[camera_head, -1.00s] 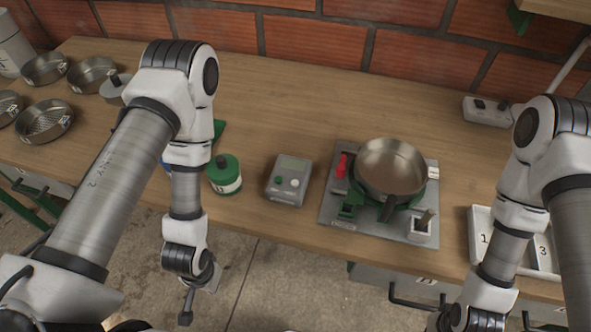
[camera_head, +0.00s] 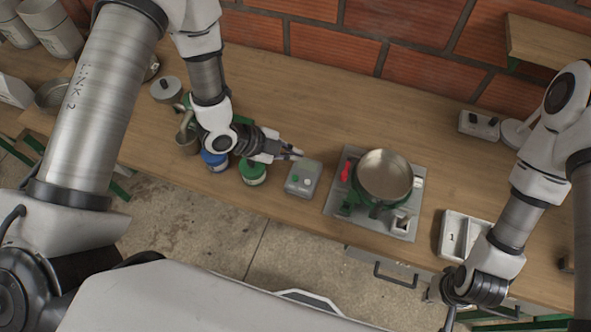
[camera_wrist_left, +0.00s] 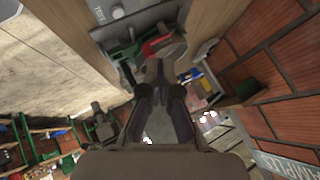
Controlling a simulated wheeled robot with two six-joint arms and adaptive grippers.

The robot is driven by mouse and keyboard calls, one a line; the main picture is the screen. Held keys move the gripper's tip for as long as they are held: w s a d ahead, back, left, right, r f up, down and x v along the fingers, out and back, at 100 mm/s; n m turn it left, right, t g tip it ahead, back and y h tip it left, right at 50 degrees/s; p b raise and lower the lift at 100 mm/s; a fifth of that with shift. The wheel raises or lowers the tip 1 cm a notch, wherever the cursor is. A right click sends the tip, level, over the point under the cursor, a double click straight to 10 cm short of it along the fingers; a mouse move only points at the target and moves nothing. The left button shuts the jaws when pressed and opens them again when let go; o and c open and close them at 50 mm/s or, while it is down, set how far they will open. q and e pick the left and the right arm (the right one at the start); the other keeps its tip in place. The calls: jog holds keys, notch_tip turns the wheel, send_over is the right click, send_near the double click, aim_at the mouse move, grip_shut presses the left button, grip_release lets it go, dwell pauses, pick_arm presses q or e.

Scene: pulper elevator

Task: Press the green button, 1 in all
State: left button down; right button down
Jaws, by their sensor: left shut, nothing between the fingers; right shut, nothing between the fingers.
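The green button (camera_head: 294,181) is on top of a small grey box (camera_head: 301,190) on the bench, left of a white button (camera_head: 307,182). My left gripper (camera_head: 298,153) is shut and empty. In the head view its fingertips point right, just behind the box and apart from the button as far as I can tell. In the left wrist view my left gripper (camera_wrist_left: 157,70) points toward the burner stand, and part of the grey box (camera_wrist_left: 120,10) shows at the top edge. My right gripper (camera_head: 449,318) is shut and empty, low at the bottom right, in front of the bench edge.
A green-lidded jar (camera_head: 252,172) and a blue-lidded jar (camera_head: 214,160) stand left of the box, close under my left wrist. Right of the box is a metal plate (camera_head: 340,208) with a pan (camera_head: 384,174) and red lever (camera_head: 346,170). A white tray (camera_head: 441,238) lies further right.

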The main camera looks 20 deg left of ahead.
aim_at(293, 179)
pick_arm(q)
jog(key=shift+s+r, duration=0.15)
jog(key=shift+r, duration=0.05)
jog(key=shift+f, duration=0.1)
notch_tip(293, 179, down, 9)
jog(key=b, duration=0.6)
jog(key=shift+b, duration=0.3)
dwell(0.9)
jog(key=shift+f+b, duration=0.3)
jog(key=shift+b, duration=0.05)
jog(key=shift+f+b, duration=0.35)
jog(key=shift+f, duration=0.05)
dwell(0.5)
dwell(0.3)
jog(key=shift+r+p, duration=0.6)
jog(key=shift+r, duration=0.25)
jog(key=shift+r, duration=0.1)
